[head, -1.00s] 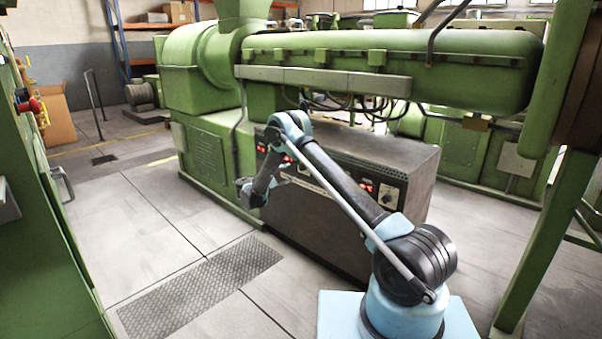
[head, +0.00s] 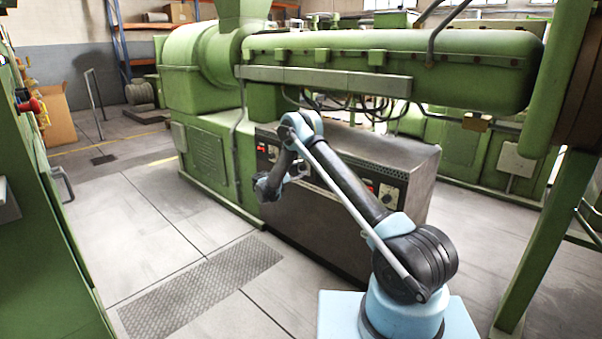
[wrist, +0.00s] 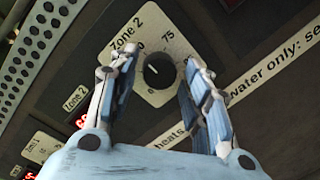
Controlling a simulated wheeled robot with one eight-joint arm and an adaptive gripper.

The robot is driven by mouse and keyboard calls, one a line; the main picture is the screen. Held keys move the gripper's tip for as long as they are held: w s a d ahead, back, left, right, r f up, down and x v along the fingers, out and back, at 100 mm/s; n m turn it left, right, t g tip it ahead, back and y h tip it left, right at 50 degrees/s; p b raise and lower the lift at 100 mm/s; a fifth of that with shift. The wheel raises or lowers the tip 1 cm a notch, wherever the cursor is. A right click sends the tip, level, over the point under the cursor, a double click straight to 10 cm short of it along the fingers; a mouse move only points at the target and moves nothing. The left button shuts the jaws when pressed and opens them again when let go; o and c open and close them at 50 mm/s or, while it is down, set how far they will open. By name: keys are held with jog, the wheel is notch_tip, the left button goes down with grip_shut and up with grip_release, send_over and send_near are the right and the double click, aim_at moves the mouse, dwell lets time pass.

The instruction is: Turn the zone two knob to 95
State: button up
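The zone two knob (wrist: 158,70) is a round black dial with a pale pointer line, in the upper middle of the wrist view. It sits on a cream plate (wrist: 146,28) printed "Zone 2", with "75" readable at its upper right; other scale numbers are partly hidden by my fingers. My gripper (wrist: 157,72) is open, with one finger on each side of the knob. The fingers appear apart from the knob; their distance from the panel is unclear. In the head view my gripper (head: 268,188) is at the front of the dark control cabinet (head: 330,225), and my arm hides part of its panel.
Red displays sit beside the knob; one is labelled Zone 2 (wrist: 77,97). A Zone 1 plate (wrist: 42,148) is at lower left. A vented metal strip (wrist: 38,35) runs along the upper left. The large green extruder barrel (head: 440,65) extends above the cabinet. Open floor lies left.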

jog(key=c, duration=0.6)
jog(key=shift+d, duration=0.35)
jog(key=shift+a, duration=0.25)
jog(key=shift+m, duration=0.4)
jog(key=m, duration=0.3)
jog(key=shift+a+m+y, duration=0.1)
jog(key=shift+m+y, duration=0.3)
jog(key=m, duration=0.6)
jog(key=shift+s+r+m+y, duration=0.1)
jog(key=shift+m+y, duration=0.2)
jog(key=m, duration=0.5)
jog(key=shift+m+y, duration=0.4)
jog(key=m+t, duration=0.1)
jog(key=m, duration=0.4)
jog(key=shift+s+y, duration=0.1)
jog(key=shift+y, duration=0.2)
jog(key=shift+d, duration=0.2)
